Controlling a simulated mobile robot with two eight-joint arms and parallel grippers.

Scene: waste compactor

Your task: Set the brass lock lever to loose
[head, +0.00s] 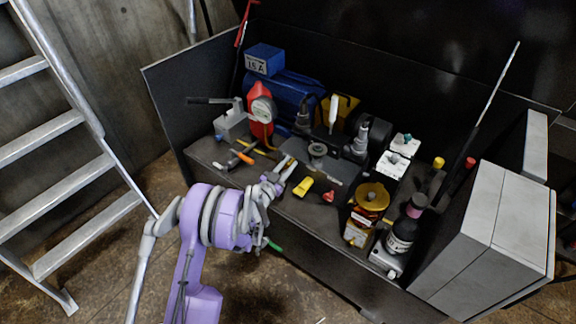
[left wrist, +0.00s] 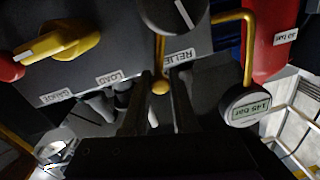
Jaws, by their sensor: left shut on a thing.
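The brass lock lever (left wrist: 160,60) is a thin brass rod with a ball end in the left wrist view. It hangs just below the dark round relief knob (left wrist: 175,10), beside the RELIEF label. My left gripper (left wrist: 159,97) has its two dark fingers on either side of the lever's ball end and is shut on it. In the head view my left gripper (head: 285,170) reaches the front edge of the machine block, and I cannot make out the lever there. My right gripper is not in view.
A round gauge (left wrist: 245,107) reads 145 bar, near a red cylinder (left wrist: 270,40). The bench also holds a blue motor (head: 290,95) and bottles (head: 402,232).

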